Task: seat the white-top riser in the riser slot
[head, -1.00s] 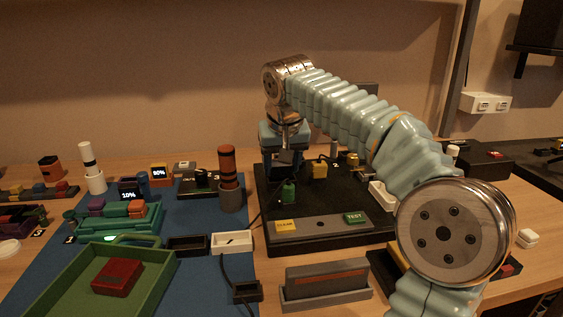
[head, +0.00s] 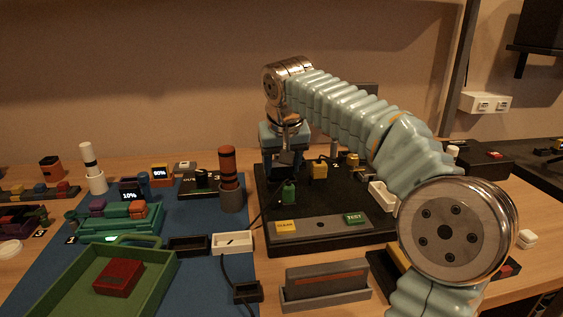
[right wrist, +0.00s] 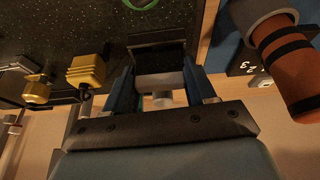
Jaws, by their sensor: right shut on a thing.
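My right gripper (head: 285,160) hangs over the back left part of the black board (head: 330,240). In the right wrist view, its blue fingers (right wrist: 160,88) are closed on a block with a pale grey-white top, which I take to be the white-top riser (right wrist: 157,79). A dark part shows just beyond the pale top. Fingers and wrist hide most of the riser in the head view. I cannot make out the riser slot, or whether the riser touches the board. My left gripper is not in view.
An orange-brown cylinder (head: 228,165) stands in a grey cup left of the board. A grey holder (head: 325,287) is in front. The green tray (head: 160,272) lies at front left.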

